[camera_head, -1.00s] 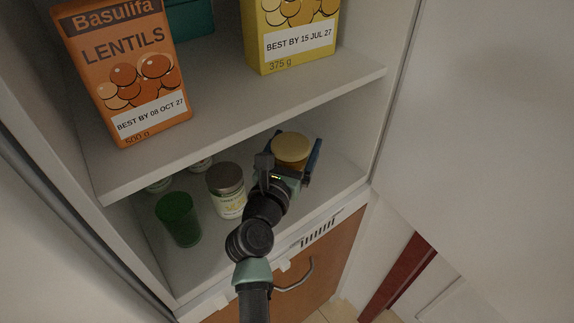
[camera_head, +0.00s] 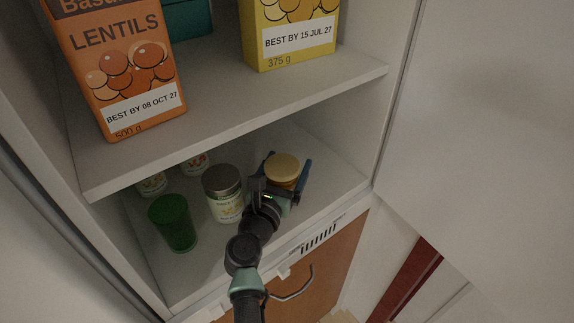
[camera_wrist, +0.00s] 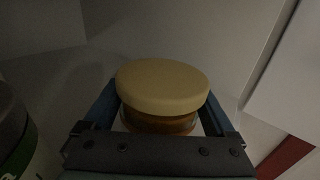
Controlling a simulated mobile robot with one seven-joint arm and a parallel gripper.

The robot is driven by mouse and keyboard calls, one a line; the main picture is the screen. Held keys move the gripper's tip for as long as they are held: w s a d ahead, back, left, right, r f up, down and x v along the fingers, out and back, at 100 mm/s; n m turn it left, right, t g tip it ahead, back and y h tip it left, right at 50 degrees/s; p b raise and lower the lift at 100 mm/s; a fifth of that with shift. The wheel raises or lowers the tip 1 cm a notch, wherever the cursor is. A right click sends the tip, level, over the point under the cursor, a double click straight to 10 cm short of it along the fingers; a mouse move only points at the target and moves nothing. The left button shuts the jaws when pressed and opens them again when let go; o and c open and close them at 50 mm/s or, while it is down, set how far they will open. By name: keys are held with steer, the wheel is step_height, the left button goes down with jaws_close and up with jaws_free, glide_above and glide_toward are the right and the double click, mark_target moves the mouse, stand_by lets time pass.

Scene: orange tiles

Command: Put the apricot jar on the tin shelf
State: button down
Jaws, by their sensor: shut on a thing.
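A jar with a pale yellow lid and amber contents (camera_head: 282,169) is between the fingers of my gripper (camera_head: 287,182), over the right part of the lower shelf (camera_head: 325,168). In the wrist view the jar (camera_wrist: 162,88) stands upright, with a finger on each side. My gripper (camera_wrist: 160,118) is shut on it. The jar's label is hidden, so I cannot read whether it says apricot. I cannot tell whether its base touches the shelf. On the same shelf stand a jar with a grey lid (camera_head: 226,196) and, behind it, jars with red-marked or pale labels (camera_head: 195,163).
A green cup (camera_head: 174,224) stands at the left front of the lower shelf. The upper shelf (camera_head: 215,110) hangs above and holds an orange lentils box (camera_head: 120,75), a yellow box (camera_head: 292,35) and a teal item (camera_head: 188,18). The cabinet's right wall (camera_head: 385,110) is close to my gripper.

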steer(key=shift+f, duration=0.1)
jaws_free()
steer(key=shift+s+a, duration=0.1)
steer(key=shift+s, duration=0.05)
steer(key=v, duration=1.1)
steer(key=shift+s+a, duration=0.1)
steer(key=shift+s, duration=0.25)
